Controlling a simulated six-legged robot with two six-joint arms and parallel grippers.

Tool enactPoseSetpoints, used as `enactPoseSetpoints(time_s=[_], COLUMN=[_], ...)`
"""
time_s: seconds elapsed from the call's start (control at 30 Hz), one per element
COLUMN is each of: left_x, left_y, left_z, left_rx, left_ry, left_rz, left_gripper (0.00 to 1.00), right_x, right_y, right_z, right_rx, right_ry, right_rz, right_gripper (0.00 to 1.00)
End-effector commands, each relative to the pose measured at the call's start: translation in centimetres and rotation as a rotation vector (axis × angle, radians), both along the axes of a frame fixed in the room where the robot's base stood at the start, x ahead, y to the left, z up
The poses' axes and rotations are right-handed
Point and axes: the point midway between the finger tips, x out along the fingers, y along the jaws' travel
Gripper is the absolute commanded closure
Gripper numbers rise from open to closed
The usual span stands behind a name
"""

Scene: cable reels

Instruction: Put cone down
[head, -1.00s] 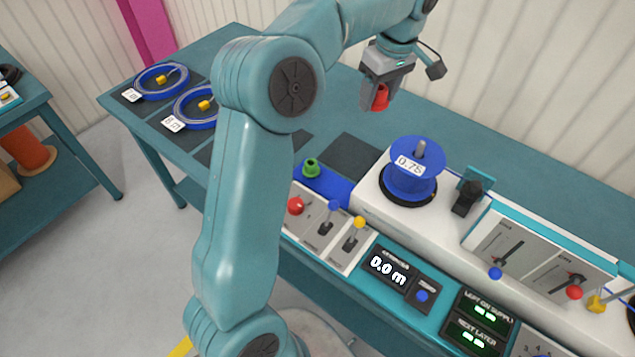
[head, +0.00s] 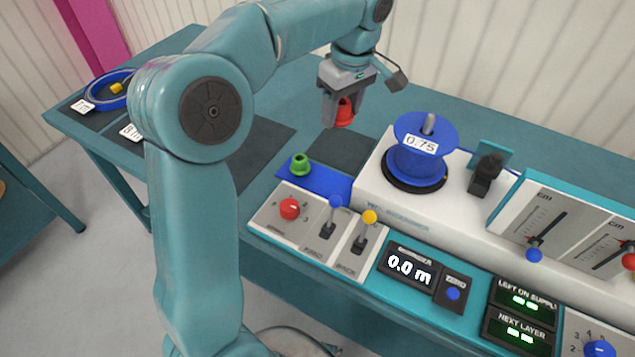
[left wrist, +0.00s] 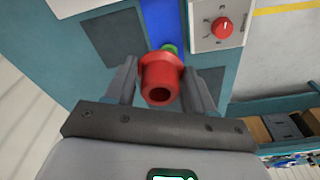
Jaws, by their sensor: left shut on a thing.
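A red cone (head: 344,113) is held between the fingers of my left gripper (head: 342,118), above the table near a dark square mat (head: 342,150). In the left wrist view the red cone (left wrist: 161,78) sits between the two fingers, its hollow end toward the camera. A green cone (head: 299,165) stands on the blue strip (head: 318,181) in front of the dark mat. In the left wrist view the green cone (left wrist: 170,48) shows just behind the red one. My right gripper is not in view.
A blue reel (head: 424,155) marked 0.75 stands on the white machine right of the gripper. A control panel with a red knob (head: 289,208) and levers lies in front. The back of the table is clear.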

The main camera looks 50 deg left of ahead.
Motion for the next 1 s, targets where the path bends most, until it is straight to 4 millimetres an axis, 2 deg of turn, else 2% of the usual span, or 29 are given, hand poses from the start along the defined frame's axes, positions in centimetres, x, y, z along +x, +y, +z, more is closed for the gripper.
enactPoseSetpoints(time_s=[0.23,0.5,0.77,0.9,1.0], left_x=[-0.1,-0.1,-0.2,-0.2,-0.1], left_y=[-0.1,0.1,0.3,0.3,0.3], left_z=[-6.2,-13.5,-16.4,-18.8,-19.8], left_rx=[-0.001,-0.001,0.000,-0.002,-0.001], left_ry=[0.007,0.004,0.003,0.005,0.001], left_rz=[-0.001,0.000,-0.001,0.000,-0.001], left_gripper=[0.77,0.77,0.77,0.77,0.77], right_x=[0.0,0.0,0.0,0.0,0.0], right_y=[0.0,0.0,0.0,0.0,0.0], right_z=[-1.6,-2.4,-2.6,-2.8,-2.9], right_rx=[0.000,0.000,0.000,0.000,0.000], right_ry=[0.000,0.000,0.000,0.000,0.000], right_rz=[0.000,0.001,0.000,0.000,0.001], right_gripper=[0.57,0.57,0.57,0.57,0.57])
